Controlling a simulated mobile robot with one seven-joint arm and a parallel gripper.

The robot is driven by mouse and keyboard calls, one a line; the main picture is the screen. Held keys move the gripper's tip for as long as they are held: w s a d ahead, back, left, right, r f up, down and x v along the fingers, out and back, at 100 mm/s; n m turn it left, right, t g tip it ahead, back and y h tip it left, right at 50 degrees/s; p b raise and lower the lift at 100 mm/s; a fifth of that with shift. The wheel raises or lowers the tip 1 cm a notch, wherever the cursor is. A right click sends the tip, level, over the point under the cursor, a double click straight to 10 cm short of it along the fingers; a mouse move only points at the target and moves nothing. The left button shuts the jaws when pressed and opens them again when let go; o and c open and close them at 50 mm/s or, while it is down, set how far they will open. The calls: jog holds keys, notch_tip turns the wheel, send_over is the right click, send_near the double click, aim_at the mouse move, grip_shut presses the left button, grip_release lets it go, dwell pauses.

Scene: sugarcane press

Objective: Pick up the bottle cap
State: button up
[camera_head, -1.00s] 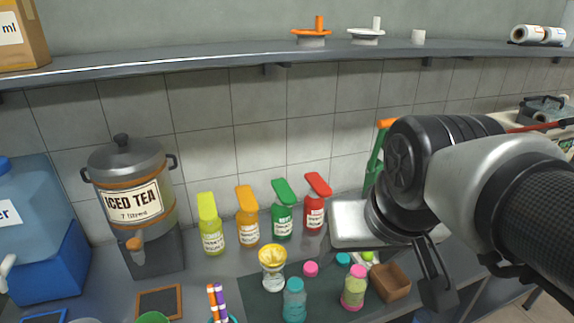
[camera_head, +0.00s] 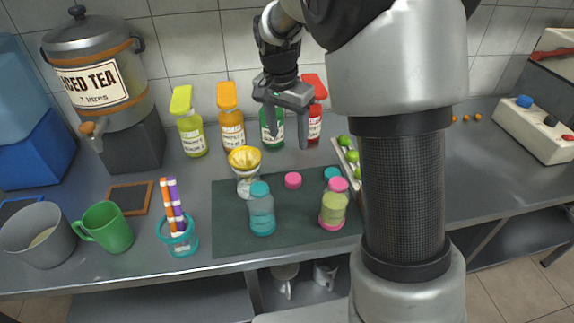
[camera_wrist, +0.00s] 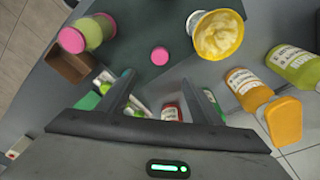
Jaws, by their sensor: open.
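A loose pink bottle cap (camera_head: 293,180) lies flat on the dark mat (camera_head: 232,228) in the head view. It also shows in the wrist view (camera_wrist: 160,56), beyond my fingertips. A teal cap (camera_head: 333,172) lies to its right, near the pink-topped bottle (camera_head: 334,205). A teal-topped bottle (camera_head: 262,212) stands on the mat in front of the pink cap. My gripper (camera_head: 289,136) is open and empty, its fingers pointing down, above and behind the pink cap. In the wrist view my gripper (camera_wrist: 155,90) shows both fingers spread, with nothing between them.
A cup with yellow filling (camera_head: 245,165) stands close left of the pink cap. Sauce bottles, including an orange one (camera_head: 231,120), line the wall behind. A green mug (camera_head: 107,228) and a holder with straws (camera_head: 180,240) stand at left. My arm covers part of the counter's right.

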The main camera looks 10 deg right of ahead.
aim_at(293, 178)
jog(key=f+b, duration=0.1)
jog(key=f, duration=0.4)
jog(key=w+d+f+b, duration=0.1)
jog(key=f, duration=1.1)
jog(key=shift+w+d+b, duration=0.4)
jog(key=c, duration=1.1)
